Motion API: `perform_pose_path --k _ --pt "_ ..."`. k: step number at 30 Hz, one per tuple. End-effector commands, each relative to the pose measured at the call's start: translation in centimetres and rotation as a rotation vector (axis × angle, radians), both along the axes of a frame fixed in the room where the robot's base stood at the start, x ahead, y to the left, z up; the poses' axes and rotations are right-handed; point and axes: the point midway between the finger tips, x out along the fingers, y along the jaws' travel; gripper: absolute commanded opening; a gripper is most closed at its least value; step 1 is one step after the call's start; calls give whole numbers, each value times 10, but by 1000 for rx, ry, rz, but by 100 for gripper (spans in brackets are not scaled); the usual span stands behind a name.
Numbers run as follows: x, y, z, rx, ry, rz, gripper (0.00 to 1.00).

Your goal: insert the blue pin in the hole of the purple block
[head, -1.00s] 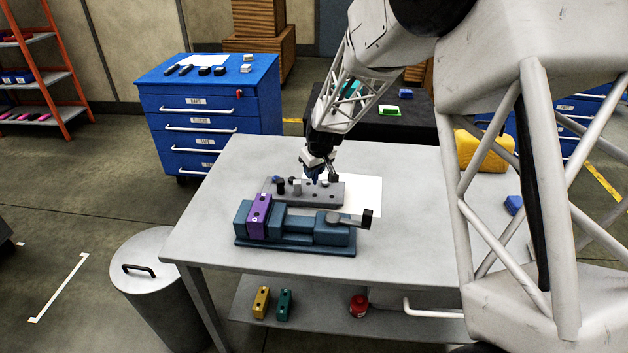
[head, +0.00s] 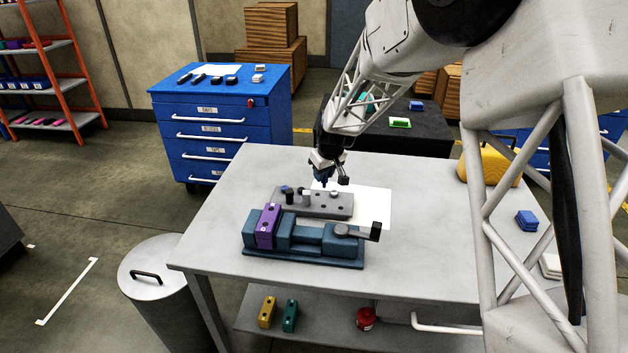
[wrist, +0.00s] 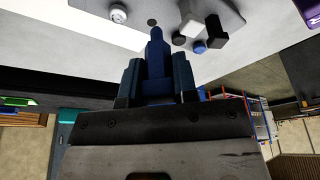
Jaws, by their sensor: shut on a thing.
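My gripper (wrist: 157,78) is shut on a blue pin (wrist: 157,50), whose narrower end sticks out past the fingertips. In the head view my gripper (head: 325,176) is over the back of the grey pin rack (head: 340,208), with the pin's tip pointing down. The purple block (head: 267,226) is clamped upright in the teal vise (head: 310,250), in front and to the left of my gripper. A small dark hole shows on its top. A corner of the block (wrist: 309,10) shows at the upper right of the wrist view. The pin and block are apart.
The rack holds black, white and grey pins and another blue-topped pin (head: 286,189). The vise handle (head: 362,231) sticks out to the right. A white sheet (head: 372,205) lies behind the rack.

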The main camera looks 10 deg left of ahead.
Motion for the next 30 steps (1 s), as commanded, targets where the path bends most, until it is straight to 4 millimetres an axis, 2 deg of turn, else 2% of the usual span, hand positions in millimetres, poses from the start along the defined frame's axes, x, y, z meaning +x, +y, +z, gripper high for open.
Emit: perform_pose_path --k 20,26,30 --pt "-3 3 2 0 0 1 3" --pt "-17 18 9 0 0 3 3" --pt "-37 37 18 -1 1 4 3"
